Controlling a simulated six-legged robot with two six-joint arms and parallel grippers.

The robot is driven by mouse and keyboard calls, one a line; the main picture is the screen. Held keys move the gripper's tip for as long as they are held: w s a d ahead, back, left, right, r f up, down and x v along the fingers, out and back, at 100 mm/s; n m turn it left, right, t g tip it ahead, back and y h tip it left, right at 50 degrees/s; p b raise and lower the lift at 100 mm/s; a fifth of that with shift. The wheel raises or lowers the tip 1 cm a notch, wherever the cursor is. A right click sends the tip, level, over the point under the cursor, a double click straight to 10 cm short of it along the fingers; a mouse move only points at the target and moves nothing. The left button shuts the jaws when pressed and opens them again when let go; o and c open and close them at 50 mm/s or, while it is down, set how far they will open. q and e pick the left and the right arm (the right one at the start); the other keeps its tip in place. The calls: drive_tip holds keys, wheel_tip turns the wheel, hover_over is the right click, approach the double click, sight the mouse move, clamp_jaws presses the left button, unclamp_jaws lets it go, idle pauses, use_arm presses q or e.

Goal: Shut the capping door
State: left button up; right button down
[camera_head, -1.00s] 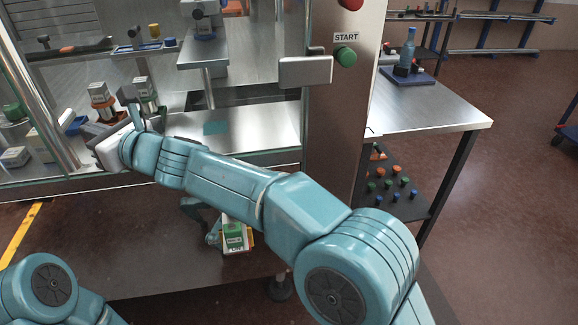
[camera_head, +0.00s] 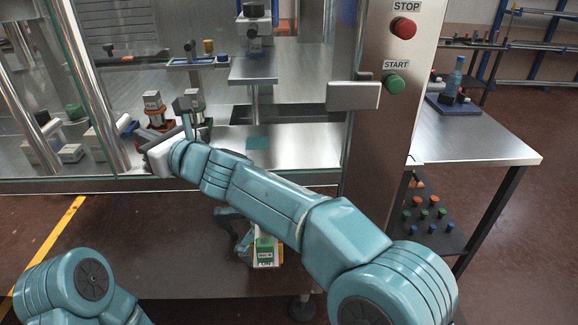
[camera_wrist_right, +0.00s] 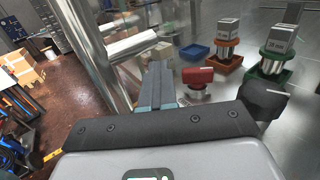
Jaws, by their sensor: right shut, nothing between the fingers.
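The capping door appears to be the clear panel at the left front of the capping machine, with metal uprights (camera_head: 92,85). I cannot tell for sure how far it stands open. My right gripper (camera_head: 188,120) is shut and empty, just right of the thick upright and in front of the items inside. In the right wrist view its closed fingers (camera_wrist_right: 160,85) point forward, close beside a thick shiny bar (camera_wrist_right: 143,44); contact cannot be told. My left arm shows only at the lower left, and I cannot make out its gripper.
A control post with STOP (camera_head: 404,28) and START (camera_head: 394,84) buttons stands right. A side table (camera_head: 470,135) lies beyond.

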drive_tip(key=b+v, duration=0.6)
drive_tip(key=v, duration=1)
drive_tip(key=w+d+f+n+g+h, duration=0.1)
drive_tip(key=d+f+n+h, duration=0.25)
drive_tip(key=f, duration=0.95)
drive_tip(key=w+d+f+n+g+h, duration=0.2)
drive_tip(key=d+f+h, duration=0.15)
drive_tip(key=f, duration=0.95)
drive_tip(key=s+d+f+n+g+h, duration=0.1)
drive_tip(key=s+d+f+n, duration=0.2)
drive_tip(key=f, duration=0.4)
drive_tip(key=s+d+f+n+g+h, duration=0.1)
drive_tip(key=s+d+f+n+h, duration=0.15)
drive_tip(key=d+f, duration=0.4)
drive_tip(key=s+d+f+n+g+h, duration=0.1)
drive_tip(key=s+d+f, duration=0.2)
drive_tip(key=f, duration=0.5)
drive_tip(key=s+d+f+n+g, duration=0.2)
drive_tip(key=s+f+n, duration=0.35)
drive_tip(key=s, duration=0.25)
drive_tip(key=s+d+f+n+g, duration=0.25)
drive_tip(key=s+f+n, duration=0.3)
drive_tip(key=s, duration=0.35)
wheel_tip(320, 180, up, 12)
drive_tip(key=p, duration=1.2)
drive_tip(key=shift+w+t+p, duration=0.25)
drive_tip(key=shift+t+p, duration=0.15)
drive_tip(key=shift+t, duration=0.05)
